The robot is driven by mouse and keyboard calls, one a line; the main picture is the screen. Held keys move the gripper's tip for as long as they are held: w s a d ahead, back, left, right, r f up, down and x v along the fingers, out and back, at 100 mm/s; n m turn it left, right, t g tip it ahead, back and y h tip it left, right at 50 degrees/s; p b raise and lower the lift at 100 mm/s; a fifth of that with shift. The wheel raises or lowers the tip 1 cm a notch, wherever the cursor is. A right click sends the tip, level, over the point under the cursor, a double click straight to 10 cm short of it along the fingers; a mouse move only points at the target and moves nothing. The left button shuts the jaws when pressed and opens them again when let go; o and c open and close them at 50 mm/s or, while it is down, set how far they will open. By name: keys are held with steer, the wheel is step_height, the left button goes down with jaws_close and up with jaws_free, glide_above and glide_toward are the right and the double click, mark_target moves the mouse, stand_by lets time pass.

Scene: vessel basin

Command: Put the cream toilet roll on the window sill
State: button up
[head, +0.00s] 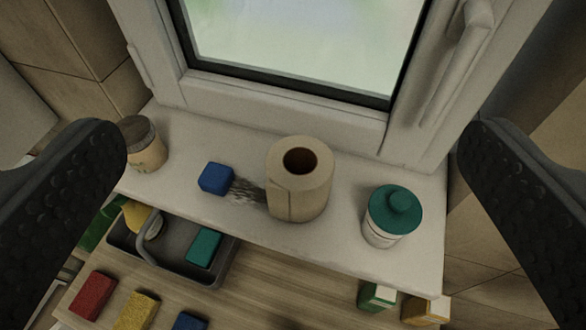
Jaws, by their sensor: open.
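The cream toilet roll (298,182) stands upright on the white window sill (345,236), near the sill's middle, with its dark core hole facing up. My gripper (292,145) is open, its two black fingers wide apart at the left and right edges of the picture. No finger touches the roll, and nothing is between the fingertips in their grasp.
On the sill are a blue block (216,179), a dark smudge, a brown-lidded jar (143,144) and a green-lidded container (393,214). The window frame (280,105) rises behind. Below are a grey caddy (174,270), coloured blocks and small cartons (377,296).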

steer(key=s+r, duration=0.8)
steer(key=r, duration=0.3)
steer(key=shift+a+t, duration=0.15)
steer(key=shift+t, duration=0.25)
steer(key=shift+s, duration=0.1)
step_height(320, 180, down, 7)
steer(key=b, duration=0.6)
steer(key=shift+r+b, duration=0.2)
steer(key=shift+b, duration=0.15)
steer(key=shift+r, duration=0.1)
steer(key=shift+c, duration=0.2)
